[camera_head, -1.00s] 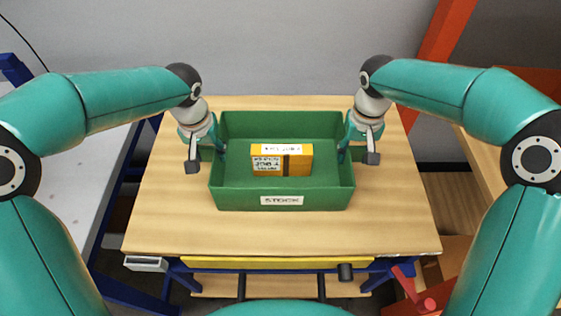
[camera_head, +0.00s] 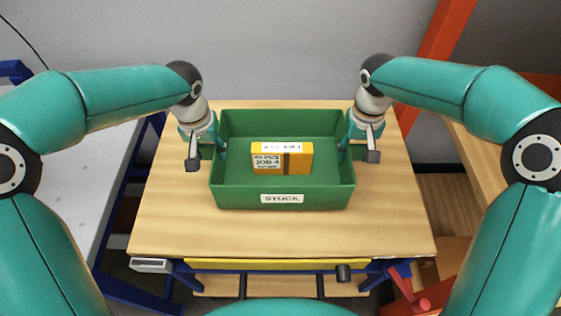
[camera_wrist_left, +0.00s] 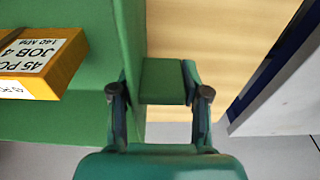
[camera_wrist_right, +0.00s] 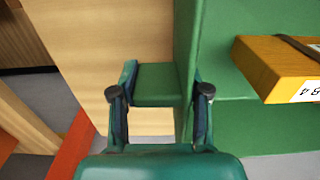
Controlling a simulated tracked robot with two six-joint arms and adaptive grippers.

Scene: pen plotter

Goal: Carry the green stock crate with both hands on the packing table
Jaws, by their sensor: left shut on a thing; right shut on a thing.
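The green stock crate (camera_head: 235,196) with a white STOCK label is over the middle of the packing table (camera_head: 165,225) and looks level. A small gap under it is hard to make out in the head view. My left gripper (camera_head: 208,152) is shut on the crate's left side handle, a green tab that shows between the fingers (camera_wrist_left: 162,85) in the left wrist view. My right gripper (camera_head: 356,153) is shut on the right side handle, between the fingers (camera_wrist_right: 157,85) in the right wrist view. A yellow box (camera_head: 282,159) with labels and a dark band stands inside the crate.
The tabletop is otherwise bare around the crate. A pale grey surface (camera_head: 75,190) lies to the left and a wooden surface (camera_head: 490,175) to the right. A red-orange post (camera_head: 443,45) rises behind right. A grey wall is behind.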

